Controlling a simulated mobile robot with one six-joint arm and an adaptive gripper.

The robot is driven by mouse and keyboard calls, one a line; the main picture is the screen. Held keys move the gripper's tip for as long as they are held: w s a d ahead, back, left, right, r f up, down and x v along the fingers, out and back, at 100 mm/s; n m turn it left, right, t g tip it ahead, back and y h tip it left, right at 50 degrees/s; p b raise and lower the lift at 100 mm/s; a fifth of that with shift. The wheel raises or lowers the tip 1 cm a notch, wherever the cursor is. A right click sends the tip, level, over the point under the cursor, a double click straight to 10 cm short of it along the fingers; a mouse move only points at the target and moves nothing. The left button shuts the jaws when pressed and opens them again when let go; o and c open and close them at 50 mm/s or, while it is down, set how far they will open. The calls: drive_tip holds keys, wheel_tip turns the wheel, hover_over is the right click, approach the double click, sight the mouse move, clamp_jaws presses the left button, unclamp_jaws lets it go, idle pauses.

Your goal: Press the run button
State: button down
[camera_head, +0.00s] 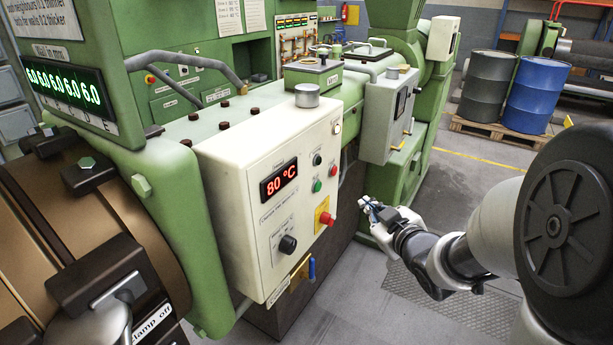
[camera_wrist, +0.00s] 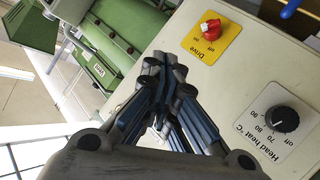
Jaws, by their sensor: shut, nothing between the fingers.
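The cream control panel (camera_head: 262,225) has a small green button (camera_head: 317,186), a red one (camera_head: 333,170) and a black one (camera_head: 317,160). Their labels are too small to read, so I cannot tell for certain which is run. My gripper (camera_head: 368,203) is shut and empty, apart from the panel to the right of its face. In the wrist view my shut gripper (camera_wrist: 166,64) hangs before the panel face. The red Drive switch (camera_wrist: 210,29) on its yellow plate shows beyond the fingers. The three buttons do not show in the wrist view.
The black head heat knob (camera_head: 287,244) sits low on the panel; it also shows in the wrist view (camera_wrist: 282,119). A blue-handled lever (camera_head: 311,269) sticks out below. A grey box (camera_head: 388,115) stands behind. The floor right of the panel is free.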

sight(318, 187)
drive_tip(key=shift+w+a, duration=0.1)
drive_tip(key=shift+w, duration=0.05)
drive_tip(key=w+a+b, duration=0.1)
drive_tip(key=w+a, duration=0.4)
drive_tip(key=a, duration=0.2)
drive_tip(key=shift+b, duration=0.35)
drive_tip(key=shift+a, duration=0.1)
idle(1.4)
drive_tip(key=shift+w+a+b, duration=0.25)
drive_tip(key=shift+b, duration=0.1)
drive_tip(key=shift+w+a+b, duration=0.25)
drive_tip(key=shift+a+b, duration=0.05)
drive_tip(key=shift+a, duration=0.05)
idle(0.6)
drive_tip(key=shift+d, duration=0.15)
drive_tip(key=shift+s+d, duration=0.5)
idle(0.3)
